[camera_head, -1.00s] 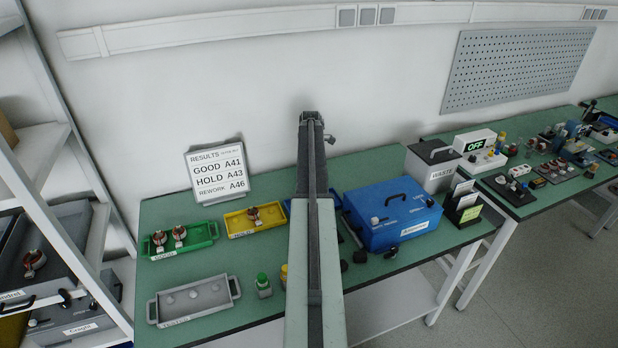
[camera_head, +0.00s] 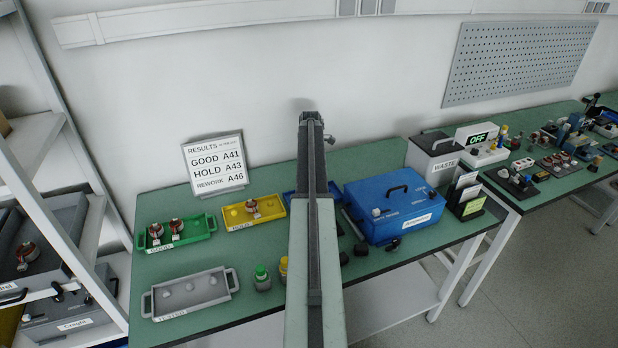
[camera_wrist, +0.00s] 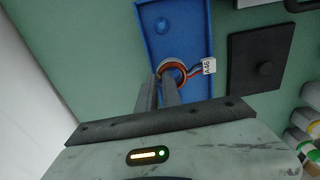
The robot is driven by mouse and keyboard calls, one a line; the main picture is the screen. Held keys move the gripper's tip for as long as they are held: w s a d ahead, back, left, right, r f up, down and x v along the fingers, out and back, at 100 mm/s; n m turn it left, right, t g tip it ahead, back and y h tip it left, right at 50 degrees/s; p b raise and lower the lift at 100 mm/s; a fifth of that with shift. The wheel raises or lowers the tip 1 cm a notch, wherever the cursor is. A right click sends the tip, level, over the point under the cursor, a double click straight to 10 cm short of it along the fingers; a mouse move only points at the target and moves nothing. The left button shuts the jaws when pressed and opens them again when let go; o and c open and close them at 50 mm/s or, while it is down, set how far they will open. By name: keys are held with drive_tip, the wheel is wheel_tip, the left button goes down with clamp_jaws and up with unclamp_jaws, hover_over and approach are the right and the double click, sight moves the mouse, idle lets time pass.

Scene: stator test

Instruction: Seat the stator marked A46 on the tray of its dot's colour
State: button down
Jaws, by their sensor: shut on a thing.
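In the wrist view my gripper (camera_wrist: 161,79) is shut on a copper-and-orange ring-shaped stator (camera_wrist: 176,66) with a white tag reading A46. The stator shows over the blue tray (camera_wrist: 187,35); whether it touches the tray I cannot tell. A round blue peg (camera_wrist: 165,26) stands free in the tray's far part. In the head view my arm hides the gripper, the stator and much of the blue tray (camera_head: 289,196). The results board (camera_head: 214,164) lists GOOD A41, HOLD A43 and REWORK A46. No coloured dot on the stator is readable.
Left of my arm are a green tray (camera_head: 203,225) with two stators, a yellow HOLD tray (camera_head: 231,225) with one, and a grey TESTED tray (camera_head: 217,293) with bare pegs. A blue test box (camera_head: 394,211) stands close on the right. Capped bottles (camera_head: 263,279) stand near my arm.

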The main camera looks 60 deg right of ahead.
drive_tip(key=shift+f, duration=0.1)
drive_tip(key=shift+f+b, duration=1)
drive_tip(key=shift+b, duration=0.05)
drive_tip(key=shift+f, duration=0.25)
drive_tip(key=c, duration=1.7)
unclamp_jaws()
drive_tip(key=shift+r, duration=0.2)
drive_tip(key=shift+r+p, duration=2.3)
drive_tip(key=shift+r, duration=0.1)
